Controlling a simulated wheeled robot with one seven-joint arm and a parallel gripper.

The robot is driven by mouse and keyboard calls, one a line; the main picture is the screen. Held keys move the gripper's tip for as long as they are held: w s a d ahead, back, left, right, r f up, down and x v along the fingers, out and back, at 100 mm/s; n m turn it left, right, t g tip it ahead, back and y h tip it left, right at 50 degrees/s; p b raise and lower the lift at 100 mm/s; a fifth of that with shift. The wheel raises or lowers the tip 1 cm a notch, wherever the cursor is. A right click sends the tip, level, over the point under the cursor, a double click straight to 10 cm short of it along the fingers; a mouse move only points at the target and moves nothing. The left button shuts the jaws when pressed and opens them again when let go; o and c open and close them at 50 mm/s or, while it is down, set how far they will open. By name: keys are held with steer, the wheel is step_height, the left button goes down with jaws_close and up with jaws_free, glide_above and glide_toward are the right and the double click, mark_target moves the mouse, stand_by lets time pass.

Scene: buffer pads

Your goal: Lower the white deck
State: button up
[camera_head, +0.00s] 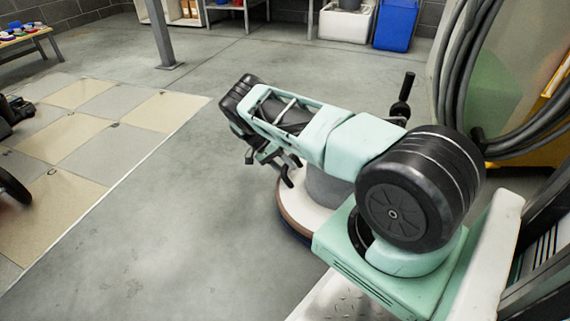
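The white deck (297,213) is round and belongs to a floor machine partly under my arm. A grey motor housing (328,188) sits on it, and a brown band and a dark lower edge show along its rim. My arm hides much of the deck, so I cannot tell its tilt or whether it touches the floor. My gripper (281,172) hangs below the far end of my mint-green arm, by the left upper edge of the deck. Its dark fingers are small and partly hidden. I cannot tell whether they touch the machine or are open.
A dark upright grip (404,92) stands behind my arm. Hoses hang at the right beside a yellow cart (520,154). A grey post (160,35), a blue bin (395,24) and a table (25,38) stand at the back. The grey floor (150,235) at front left is clear.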

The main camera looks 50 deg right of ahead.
steer(key=shift+w+r, duration=0.25)
steer(key=shift+r, duration=0.15)
steer(key=b+v, duration=1.2)
steer(key=v, duration=0.4)
steer(key=shift+a+r, duration=0.2)
steer(key=shift+w+r, duration=0.1)
steer(key=shift+w, duration=0.05)
